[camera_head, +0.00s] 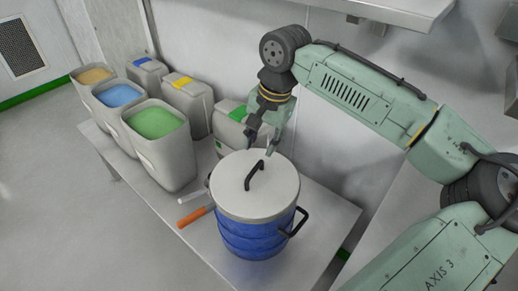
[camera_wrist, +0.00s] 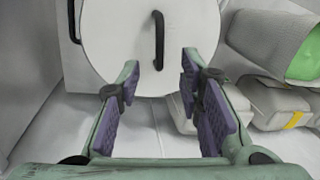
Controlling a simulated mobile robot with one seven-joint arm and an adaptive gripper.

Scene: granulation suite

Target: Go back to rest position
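My gripper (camera_head: 262,142) is above and behind the lidded pot in the head view, near the lid's handle but apart from it. In the wrist view my gripper (camera_wrist: 160,84) shows two purple-padded fingers spread apart with nothing between them. The blue pot (camera_head: 253,238) stands on the table with its grey lid (camera_head: 232,189) on top. The black lid handle (camera_head: 254,175) is upright; in the wrist view the handle (camera_wrist: 158,40) lies beyond the fingertips.
Open bins hold orange (camera_head: 94,76), blue (camera_head: 118,95) and green (camera_head: 155,122) contents on the table's left. Closed canisters (camera_head: 188,101) stand behind them. An orange-handled tool (camera_head: 193,217) lies beside the pot. A metal shelf (camera_head: 390,12) hangs above; the table's front right (camera_head: 325,215) is clear.

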